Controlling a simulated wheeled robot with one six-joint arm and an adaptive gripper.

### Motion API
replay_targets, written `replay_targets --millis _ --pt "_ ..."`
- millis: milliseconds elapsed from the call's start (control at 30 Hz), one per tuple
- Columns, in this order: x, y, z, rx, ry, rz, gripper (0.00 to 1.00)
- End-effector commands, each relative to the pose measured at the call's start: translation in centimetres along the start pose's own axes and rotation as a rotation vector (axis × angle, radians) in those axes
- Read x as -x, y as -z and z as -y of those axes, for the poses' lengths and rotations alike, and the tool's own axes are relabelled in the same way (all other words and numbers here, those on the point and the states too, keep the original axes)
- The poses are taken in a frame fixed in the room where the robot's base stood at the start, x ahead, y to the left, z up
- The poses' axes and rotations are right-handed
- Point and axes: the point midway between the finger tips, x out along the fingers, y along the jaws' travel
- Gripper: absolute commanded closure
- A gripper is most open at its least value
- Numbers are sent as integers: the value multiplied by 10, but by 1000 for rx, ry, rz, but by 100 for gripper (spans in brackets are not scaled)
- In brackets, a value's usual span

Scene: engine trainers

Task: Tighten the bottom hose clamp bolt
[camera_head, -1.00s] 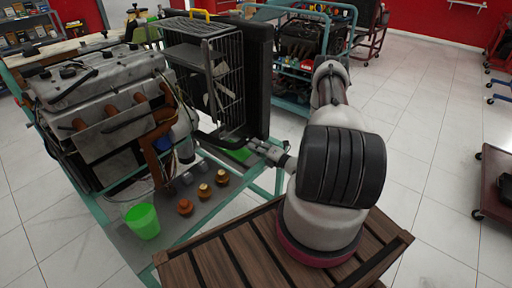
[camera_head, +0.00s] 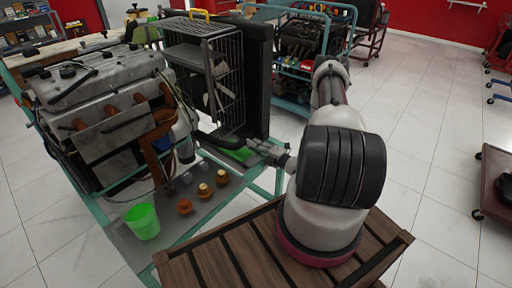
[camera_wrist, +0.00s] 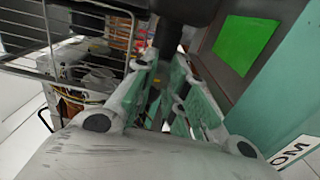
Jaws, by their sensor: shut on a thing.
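In the head view, my gripper (camera_head: 252,144) is at the foot of the black radiator (camera_head: 257,80), level with its lower edge. In the wrist view, the fingers of my gripper (camera_wrist: 170,68) reach up to a dark upright piece (camera_wrist: 168,38) under a black part and are closed about its lower end. The bottom hose clamp bolt is too small and dark to make out; the grip is where it would be, at the fingertips. The black lower hose (camera_head: 208,140) runs from the radiator side toward the engine (camera_head: 105,95).
A teal stand carries the engine and radiator, with a wire guard (camera_head: 222,80) beside my gripper. A green cup (camera_head: 141,221) and several copper-coloured parts (camera_head: 204,191) stand on its shelf. A green patch (camera_wrist: 246,46) lies right of the fingers. A slatted wooden surface (camera_head: 230,255) is in front.

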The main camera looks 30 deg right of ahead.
Motion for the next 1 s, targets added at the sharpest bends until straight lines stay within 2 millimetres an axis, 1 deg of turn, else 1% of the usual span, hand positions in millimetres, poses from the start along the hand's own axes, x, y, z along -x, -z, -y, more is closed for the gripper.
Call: replay_targets --millis 100,133,200,267,567,667,767,1000 --pt "1 3 2 -5 6 -4 100" --pt "1 3 2 -5 6 -4 84" --pt "1 3 2 -4 5 -4 71" --pt "1 2 2 -3 5 -3 62" --pt "1 1 1 0 2 -1 62" --pt "7 0 1 0 2 0 62" --pt "22 0 1 -2 2 3 62" --pt "77 0 1 -2 2 4 62"
